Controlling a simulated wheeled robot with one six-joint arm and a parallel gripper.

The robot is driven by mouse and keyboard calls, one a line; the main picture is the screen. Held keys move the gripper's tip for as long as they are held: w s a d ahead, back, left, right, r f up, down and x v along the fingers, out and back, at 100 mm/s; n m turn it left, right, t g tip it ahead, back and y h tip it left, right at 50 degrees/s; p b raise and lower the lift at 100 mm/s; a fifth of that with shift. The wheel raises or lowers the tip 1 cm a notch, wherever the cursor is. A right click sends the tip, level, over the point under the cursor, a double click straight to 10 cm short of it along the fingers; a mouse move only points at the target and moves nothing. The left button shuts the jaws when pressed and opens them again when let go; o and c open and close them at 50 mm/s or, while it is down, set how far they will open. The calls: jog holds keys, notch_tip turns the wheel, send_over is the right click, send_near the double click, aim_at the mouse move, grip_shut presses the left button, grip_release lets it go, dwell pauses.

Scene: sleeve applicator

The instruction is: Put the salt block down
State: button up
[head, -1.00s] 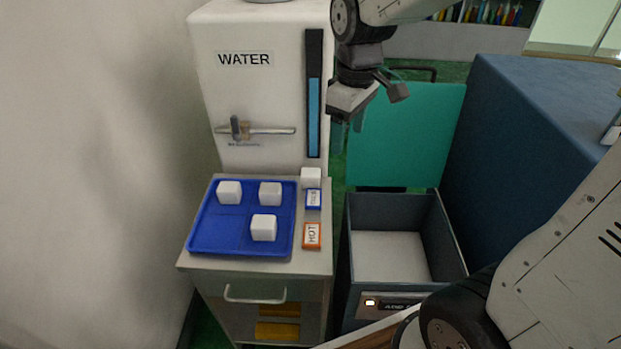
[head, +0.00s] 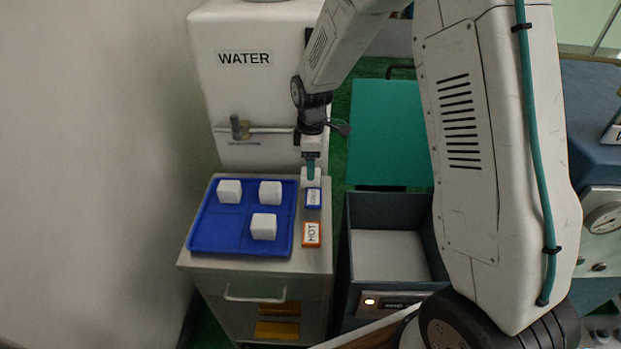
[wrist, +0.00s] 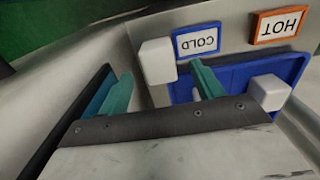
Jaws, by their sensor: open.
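A white salt block (head: 310,183) sits on the cabinet top, just behind the blue-framed COLD card (head: 313,198). My gripper (head: 311,170) is directly above this block in the head view and partly covers it. In the wrist view the same block (wrist: 156,62) shows between the two teal fingers, which are apart. No contact with the block is visible. Three more white blocks (head: 229,191) lie on the blue tray (head: 222,238); in the wrist view one block (wrist: 269,92) is clear and another is partly hidden by a finger.
The white WATER tank (head: 245,95) stands right behind the cabinet top, close to my gripper. An orange-framed HOT card (head: 311,234) lies in front of the COLD card. An open dark box (head: 388,255) with a teal lid (head: 385,135) is to the right.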

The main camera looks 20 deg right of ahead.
notch_tip(320, 180, down, 4)
jog(key=shift+w+f, duration=0.15)
jog(key=c, duration=1.3)
